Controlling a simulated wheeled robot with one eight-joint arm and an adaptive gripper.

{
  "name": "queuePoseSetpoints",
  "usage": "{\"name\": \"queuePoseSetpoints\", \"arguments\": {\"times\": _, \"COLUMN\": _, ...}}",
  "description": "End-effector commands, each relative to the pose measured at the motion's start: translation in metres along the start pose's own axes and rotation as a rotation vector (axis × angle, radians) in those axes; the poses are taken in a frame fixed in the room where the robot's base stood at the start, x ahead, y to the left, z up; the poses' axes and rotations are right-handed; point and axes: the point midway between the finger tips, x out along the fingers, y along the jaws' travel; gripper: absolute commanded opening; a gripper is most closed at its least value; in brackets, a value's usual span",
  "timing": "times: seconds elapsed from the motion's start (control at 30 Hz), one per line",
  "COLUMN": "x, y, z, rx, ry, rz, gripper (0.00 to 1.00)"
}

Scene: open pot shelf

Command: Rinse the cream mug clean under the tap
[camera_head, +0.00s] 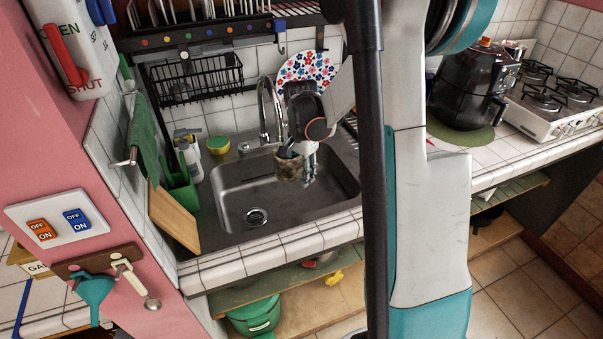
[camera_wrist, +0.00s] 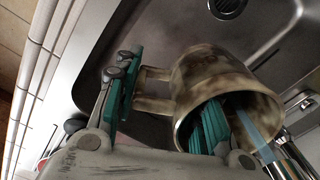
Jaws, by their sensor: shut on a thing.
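The cream mug (camera_wrist: 225,75) is blotched with brown stains in the wrist view. It is tilted, with its open mouth towards the wrist camera. My gripper (camera_wrist: 168,92) is shut on it, with one teal finger outside by the handle and the other inside the mouth. In the head view the mug (camera_head: 288,167) hangs above the sink basin (camera_head: 235,194), below my gripper (camera_head: 302,150). The chrome tap (camera_head: 265,105) stands close behind it. A pale blue strip, apparently water, shows at the mug's mouth in the wrist view. The inside is mostly hidden.
A wooden board (camera_head: 174,216) leans left of the sink, near a green caddy (camera_head: 181,185), a spray bottle (camera_head: 189,155) and a yellow-green tub (camera_head: 218,145). A black wire basket (camera_head: 195,80) and a patterned plate (camera_head: 305,68) are behind. The basin floor is clear around its drain.

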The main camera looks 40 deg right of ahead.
Motion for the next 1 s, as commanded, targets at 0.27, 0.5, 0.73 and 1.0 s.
{"name": "queuePoseSetpoints", "arguments": {"times": 0.27, "x": 0.0, "y": 0.0, "z": 0.0, "rx": 0.0, "ry": 0.0, "rz": 0.0, "gripper": 0.0}}
{"name": "queuePoseSetpoints", "arguments": {"times": 0.5, "x": 0.0, "y": 0.003, "z": -0.004, "rx": 0.002, "ry": 0.0, "rz": 0.0, "gripper": 0.0}}
{"name": "queuePoseSetpoints", "arguments": {"times": 0.73, "x": 0.0, "y": 0.006, "z": -0.01, "rx": 0.0, "ry": 0.0, "rz": 0.0, "gripper": 0.0}}
{"name": "queuePoseSetpoints", "arguments": {"times": 1.0, "x": 0.0, "y": 0.006, "z": -0.01, "rx": 0.0, "ry": 0.0, "rz": 0.0, "gripper": 0.0}}
